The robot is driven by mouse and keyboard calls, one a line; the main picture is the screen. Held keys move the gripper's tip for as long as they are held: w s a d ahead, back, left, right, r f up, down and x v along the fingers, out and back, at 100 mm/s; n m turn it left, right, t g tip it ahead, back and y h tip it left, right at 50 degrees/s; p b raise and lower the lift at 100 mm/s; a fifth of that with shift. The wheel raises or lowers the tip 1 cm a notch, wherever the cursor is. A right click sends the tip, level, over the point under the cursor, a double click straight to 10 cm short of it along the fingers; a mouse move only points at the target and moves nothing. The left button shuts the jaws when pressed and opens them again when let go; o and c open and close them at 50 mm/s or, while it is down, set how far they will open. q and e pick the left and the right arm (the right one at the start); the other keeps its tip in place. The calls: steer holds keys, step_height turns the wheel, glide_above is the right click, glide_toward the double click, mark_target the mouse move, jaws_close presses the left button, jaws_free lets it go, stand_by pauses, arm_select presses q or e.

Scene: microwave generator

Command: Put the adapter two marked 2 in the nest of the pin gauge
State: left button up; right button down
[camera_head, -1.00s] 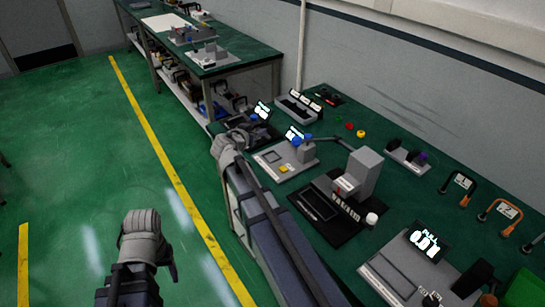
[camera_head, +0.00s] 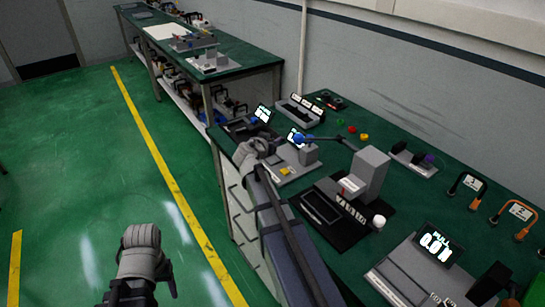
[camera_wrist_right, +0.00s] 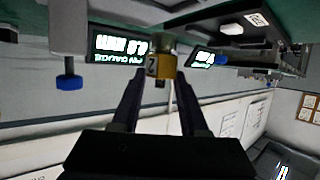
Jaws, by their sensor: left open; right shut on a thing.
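In the right wrist view, my right gripper (camera_wrist_right: 159,78) is shut on a small brass-coloured adapter (camera_wrist_right: 166,68) with a dark 2 on a pale label. The picture is upside down there. A screen behind it (camera_wrist_right: 122,43) appears to read pin gauge, with a blue-tipped grey part beside it. In the head view this seems to be the grey unit (camera_head: 285,172) with a lit screen, a yellow square and a blue knob. My right gripper (camera_head: 252,152) is at its left front edge; its fingertips and the nest are hidden. My left gripper (camera_head: 141,240) is open and empty over the floor.
A second screened unit (camera_head: 245,125) stands behind and left. A black-based press (camera_head: 368,175) stands to the right, with a white knob. A pull tester (camera_head: 425,265) is at the front right. Red, green and yellow caps lie behind. Green floor lies left of the bench.

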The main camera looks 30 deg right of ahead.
steer(key=shift+f, duration=0.15)
step_height(320, 180, down, 4)
steer(key=b, duration=0.3)
steer(key=shift+b, duration=0.4)
steer(key=shift+r, duration=0.2)
steer(key=shift+f, duration=0.1)
steer(key=shift+c, duration=2.1)
jaws_free()
